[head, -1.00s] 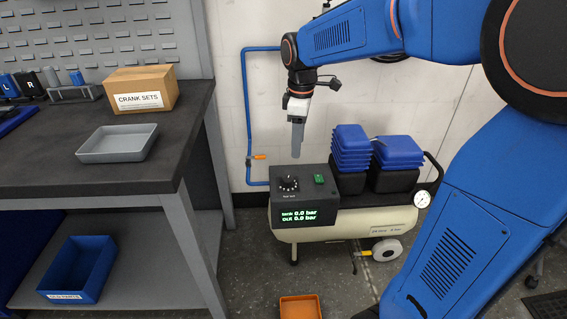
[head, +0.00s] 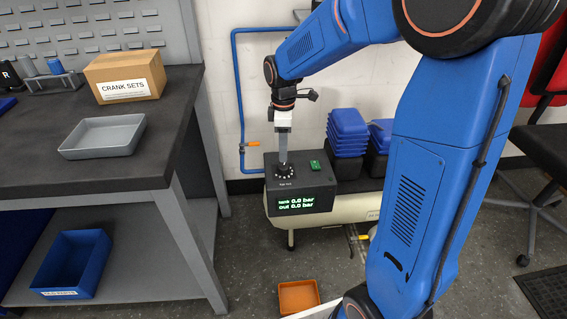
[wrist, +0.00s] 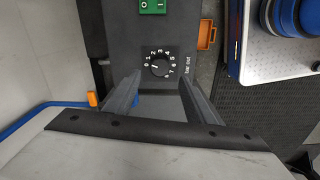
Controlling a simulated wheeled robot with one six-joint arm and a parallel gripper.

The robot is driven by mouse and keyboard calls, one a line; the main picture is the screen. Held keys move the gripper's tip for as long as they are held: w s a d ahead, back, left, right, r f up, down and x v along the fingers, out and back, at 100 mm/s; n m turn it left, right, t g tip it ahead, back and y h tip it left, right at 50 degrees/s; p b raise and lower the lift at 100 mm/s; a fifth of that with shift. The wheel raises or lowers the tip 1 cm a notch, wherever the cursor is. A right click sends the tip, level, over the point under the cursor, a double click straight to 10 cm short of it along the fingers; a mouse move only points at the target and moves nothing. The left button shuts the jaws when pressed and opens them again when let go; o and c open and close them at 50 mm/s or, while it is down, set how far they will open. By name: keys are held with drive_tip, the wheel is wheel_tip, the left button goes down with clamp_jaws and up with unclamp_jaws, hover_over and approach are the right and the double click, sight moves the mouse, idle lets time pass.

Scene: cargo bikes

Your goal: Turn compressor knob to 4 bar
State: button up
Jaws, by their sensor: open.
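The compressor's dark control box (head: 262,186) has a black round knob (wrist: 160,67) with a white numbered dial around it. The knob's exact pointer setting is too small to read surely. The green display (head: 296,203) reads tank 0.0 bar and out 0.0 bar. My gripper (head: 284,161) points down right over the knob in the head view and hides part of it. In the wrist view my gripper (wrist: 171,80) is open, with one finger to each side of the knob. I cannot tell whether the fingertips touch the box.
A green switch (wrist: 153,6) sits beside the dial. A blue pipe with an orange valve handle (head: 252,144) runs up the wall behind. The workbench (head: 150,170) is to the left; an orange tray (head: 298,297) lies on the floor.

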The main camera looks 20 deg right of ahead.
sight(284, 166)
drive_tip(key=shift+f, duration=3.6)
drive_tip(key=c, duration=1.1)
